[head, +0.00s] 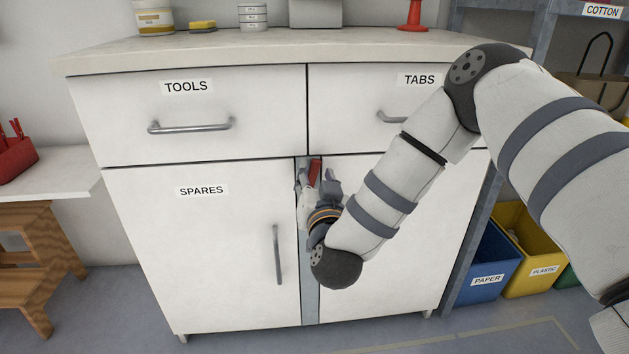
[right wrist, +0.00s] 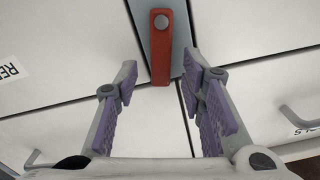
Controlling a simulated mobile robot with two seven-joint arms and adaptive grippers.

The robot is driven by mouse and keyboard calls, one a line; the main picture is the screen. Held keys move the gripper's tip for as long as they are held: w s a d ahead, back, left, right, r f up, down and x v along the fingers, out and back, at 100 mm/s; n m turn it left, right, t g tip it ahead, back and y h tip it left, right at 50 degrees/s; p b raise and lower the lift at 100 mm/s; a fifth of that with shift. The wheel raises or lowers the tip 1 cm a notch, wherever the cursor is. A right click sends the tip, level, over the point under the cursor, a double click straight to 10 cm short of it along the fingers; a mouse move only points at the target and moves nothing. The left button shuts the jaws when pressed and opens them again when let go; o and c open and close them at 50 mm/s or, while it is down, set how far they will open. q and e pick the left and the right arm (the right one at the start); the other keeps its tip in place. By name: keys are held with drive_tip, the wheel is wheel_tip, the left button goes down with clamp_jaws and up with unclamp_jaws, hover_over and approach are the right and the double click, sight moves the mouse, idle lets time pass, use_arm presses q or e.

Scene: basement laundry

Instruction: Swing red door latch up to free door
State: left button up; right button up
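The red door latch (head: 315,172) is on the narrow grey strip between the two lower cabinet doors, just below the drawers. In the right wrist view the latch (right wrist: 160,62) lies along the strip, with a round pivot at its far end and its plain end close to the drawer seam. My right gripper (head: 317,180) is at the latch, and its hand hides part of the strip. Its fingers (right wrist: 161,84) are spread wide to either side of the latch's line, with a gap on each side. Contact is not visible. My left gripper is not in view.
The left door (head: 200,250), labelled SPARES, has a vertical handle (head: 278,254). Drawers labelled TOOLS (head: 240,98) and TABS are above. My right arm covers much of the right door. A wooden step stool (head: 35,250) stands left; blue (head: 482,262) and yellow bins stand right.

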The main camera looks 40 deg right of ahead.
drive_tip(key=shift+w+d, duration=0.1)
drive_tip(key=shift+w, duration=0.15)
clamp_jaws()
drive_tip(key=n+p, duration=0.1)
drive_tip(key=a+r+n+p, duration=0.1)
drive_tip(key=p, duration=0.1)
drive_tip(key=shift+w, duration=0.2)
drive_tip(key=shift+f+n+p, duration=0.15)
drive_tip(key=shift+n+p, duration=0.25)
drive_tip(key=shift+n, duration=0.1)
drive_tip(key=shift+w+f, duration=0.1)
drive_tip(key=shift+f, duration=0.1)
unclamp_jaws()
